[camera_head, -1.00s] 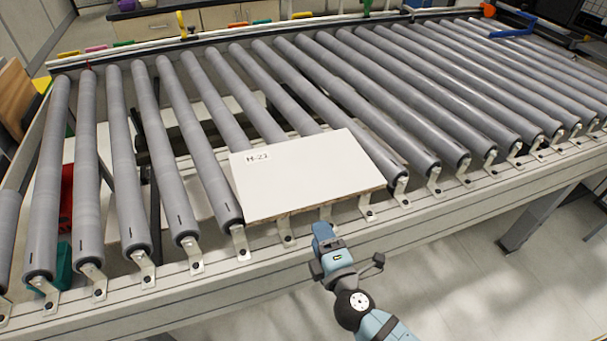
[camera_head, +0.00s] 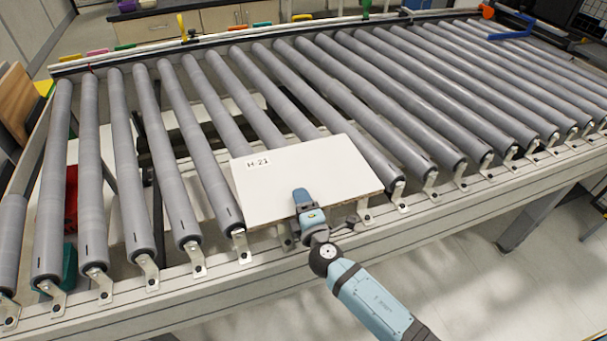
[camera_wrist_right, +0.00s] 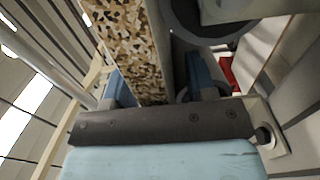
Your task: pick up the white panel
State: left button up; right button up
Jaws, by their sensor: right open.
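The white panel (camera_head: 290,175) lies flat on the grey rollers, with a small label marked H-21 near its far left corner. Its near edge reaches the conveyor's front rail. My right gripper (camera_head: 303,200) is at the middle of that near edge, one finger showing above the panel's top face. In the right wrist view the panel's speckled brown edge (camera_wrist_right: 135,50) runs between the two blue fingers of the gripper (camera_wrist_right: 160,88). The fingers stand apart, with a gap visible beside the panel. My left gripper is not in view.
Metal brackets line the front rail (camera_head: 190,292). A red bin (camera_head: 71,195) shows beneath the rollers at left. A blue clamp-like part (camera_head: 512,30) lies at the far right.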

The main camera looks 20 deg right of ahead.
grip_shut()
dwell(1.3)
jog(key=shift+r, duration=0.1)
